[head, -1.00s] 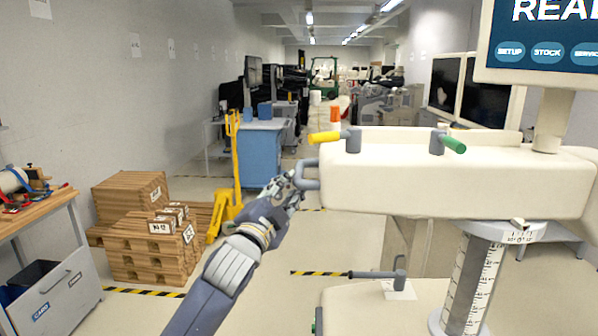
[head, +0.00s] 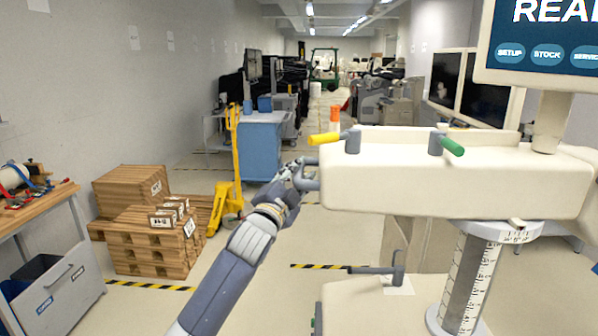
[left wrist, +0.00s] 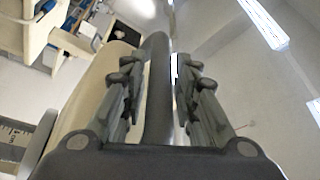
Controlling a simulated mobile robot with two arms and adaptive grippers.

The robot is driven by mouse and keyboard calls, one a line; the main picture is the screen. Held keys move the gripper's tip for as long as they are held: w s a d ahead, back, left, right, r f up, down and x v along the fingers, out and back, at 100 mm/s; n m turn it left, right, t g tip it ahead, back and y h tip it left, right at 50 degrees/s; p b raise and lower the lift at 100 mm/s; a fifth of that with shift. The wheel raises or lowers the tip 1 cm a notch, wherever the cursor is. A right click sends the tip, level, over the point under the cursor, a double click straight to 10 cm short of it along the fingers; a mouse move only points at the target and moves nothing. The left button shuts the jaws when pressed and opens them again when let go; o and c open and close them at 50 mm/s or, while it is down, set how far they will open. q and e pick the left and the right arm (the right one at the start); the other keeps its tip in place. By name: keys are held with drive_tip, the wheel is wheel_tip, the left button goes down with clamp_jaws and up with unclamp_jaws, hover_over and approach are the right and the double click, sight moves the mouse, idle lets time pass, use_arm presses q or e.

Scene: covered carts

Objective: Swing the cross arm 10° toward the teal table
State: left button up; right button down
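The cross arm (head: 450,185) is a thick cream beam across the right of the head view, on an upright column with a printed scale (head: 468,280). A grey loop handle (head: 309,184) is at its left end. My left gripper (head: 298,174) is at this handle. In the left wrist view, the handle bar (left wrist: 158,95) runs between the two fingers, which look closed around it with a thin gap at right. A degree scale (head: 517,237) shows under the beam, too small to read. I cannot pick out a teal table. My right gripper is out of view.
A yellow lever (head: 324,139) and a green lever (head: 452,146) stick out of the beam. A screen (head: 540,40) stands above it. Wooden pallets (head: 150,255), a yellow pallet jack (head: 225,200) and a blue cabinet (head: 261,150) stand left. Floor between is clear.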

use_arm(q)
drive_tip(key=shift+w+d, duration=0.15)
drive_tip(key=shift+w, duration=0.15)
clamp_jaws()
drive_tip(key=shift+r, duration=0.15)
